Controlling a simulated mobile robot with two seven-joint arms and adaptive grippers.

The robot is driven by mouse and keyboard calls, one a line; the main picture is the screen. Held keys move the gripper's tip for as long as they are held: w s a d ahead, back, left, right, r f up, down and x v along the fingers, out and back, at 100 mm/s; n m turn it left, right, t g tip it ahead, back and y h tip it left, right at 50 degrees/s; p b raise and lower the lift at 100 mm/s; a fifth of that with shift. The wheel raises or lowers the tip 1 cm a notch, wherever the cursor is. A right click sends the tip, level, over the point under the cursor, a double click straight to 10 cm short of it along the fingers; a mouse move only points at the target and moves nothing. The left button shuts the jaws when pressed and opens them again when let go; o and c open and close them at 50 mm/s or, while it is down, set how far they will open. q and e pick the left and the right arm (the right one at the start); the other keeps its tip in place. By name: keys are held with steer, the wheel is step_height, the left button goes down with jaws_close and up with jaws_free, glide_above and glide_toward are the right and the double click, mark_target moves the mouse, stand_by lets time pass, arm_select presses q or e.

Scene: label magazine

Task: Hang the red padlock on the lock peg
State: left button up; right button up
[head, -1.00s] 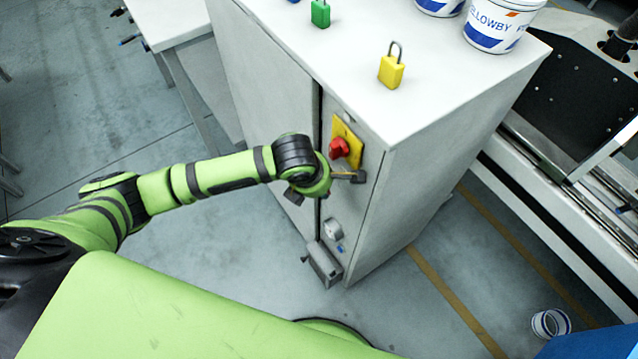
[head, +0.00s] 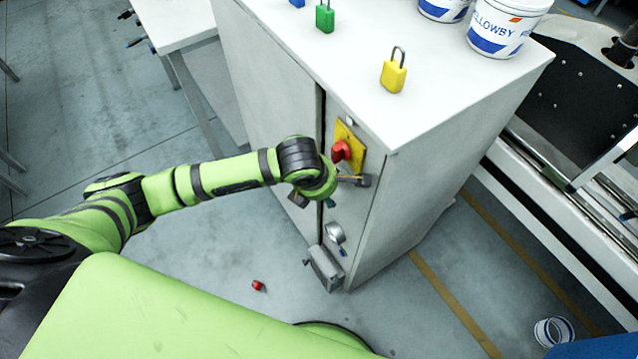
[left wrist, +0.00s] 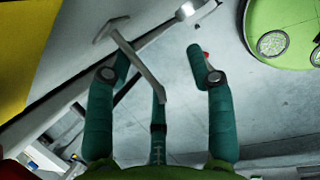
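The red padlock (head: 258,286) lies on the floor in front of the cabinet, well below and left of my left gripper. A red bit behind a fingertip in the left wrist view (left wrist: 206,53) may be it. The lock peg, a grey T-shaped metal bar, shows in the left wrist view (left wrist: 148,72). My left gripper (left wrist: 157,58) is open, its green fingers apart on either side of the peg, with no padlock between them. In the head view the left gripper (head: 315,202) is at the cabinet front, mostly hidden by its wrist. My right gripper is not in view.
The cabinet (head: 270,75) has a red rotary switch (head: 341,151) on a yellow plate and a grey box (head: 325,268) low on its front. A yellow padlock (head: 393,75), a green padlock (head: 325,17) and white tubs (head: 505,25) stand on top. Floor ahead is mostly clear.

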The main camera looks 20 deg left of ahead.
arm_select(q)
steer(key=shift+s+r, duration=0.1)
steer(key=shift+r, duration=0.2)
steer(key=s+a+r, duration=0.2)
steer(key=s+a, duration=0.2)
steer(key=s, duration=0.8)
steer(key=shift+s+r, duration=0.1)
steer(key=shift+s, duration=0.05)
